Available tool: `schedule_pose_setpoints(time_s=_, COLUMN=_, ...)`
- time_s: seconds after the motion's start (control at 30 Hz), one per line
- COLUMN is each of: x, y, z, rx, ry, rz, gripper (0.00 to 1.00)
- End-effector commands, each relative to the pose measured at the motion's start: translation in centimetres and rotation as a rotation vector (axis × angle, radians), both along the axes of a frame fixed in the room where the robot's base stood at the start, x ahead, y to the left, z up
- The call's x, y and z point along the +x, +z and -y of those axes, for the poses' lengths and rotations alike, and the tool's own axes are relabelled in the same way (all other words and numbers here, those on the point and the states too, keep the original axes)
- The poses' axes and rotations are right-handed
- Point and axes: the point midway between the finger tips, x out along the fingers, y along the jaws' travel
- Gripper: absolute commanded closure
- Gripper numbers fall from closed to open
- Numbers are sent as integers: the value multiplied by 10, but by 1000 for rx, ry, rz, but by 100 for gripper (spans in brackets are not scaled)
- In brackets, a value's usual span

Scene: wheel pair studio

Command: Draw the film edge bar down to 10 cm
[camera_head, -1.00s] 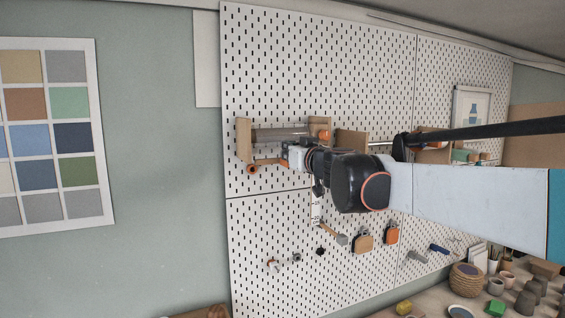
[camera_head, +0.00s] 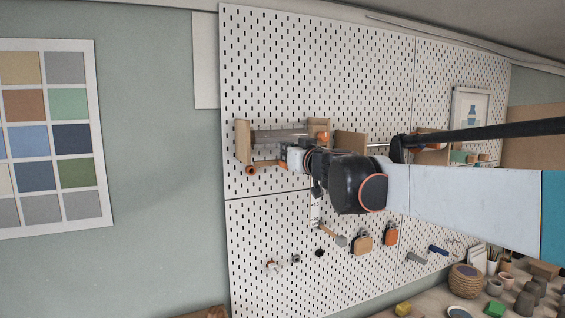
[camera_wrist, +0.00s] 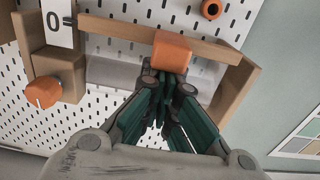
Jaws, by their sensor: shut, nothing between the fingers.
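The wooden edge bar (camera_wrist: 120,30) runs across the top of the wrist view and carries an orange grip block (camera_wrist: 175,52). A pale, see-through film (camera_wrist: 113,76) shows beside the bar, between wooden brackets. My gripper (camera_wrist: 166,82) is shut and empty, its fingertips right at the orange block; I cannot tell whether they touch it. A white scale card (camera_wrist: 58,22) marked 0 is at the bar's left end. In the head view, my gripper (camera_head: 292,158) is at the film roll (camera_head: 280,135) on the pegboard; my wrist hides part of the holder.
An orange knob (camera_wrist: 43,92) sticks out from the bracket, and an orange ring-shaped peg (camera_wrist: 212,8) is near the bar. Tools hang below on the pegboard (camera_head: 260,60), including a mallet (camera_head: 333,235).

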Motion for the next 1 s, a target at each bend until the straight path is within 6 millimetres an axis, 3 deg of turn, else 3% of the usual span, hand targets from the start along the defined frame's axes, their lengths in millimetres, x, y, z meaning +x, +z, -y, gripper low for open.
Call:
schedule_pose_setpoints(time_s=0.53, x=0, y=-3, z=0, rx=0, ry=0, rz=0, gripper=100)
schedule_pose_setpoints(time_s=1.0, x=0, y=-36, z=0, rx=0, ry=0, rz=0, gripper=100)
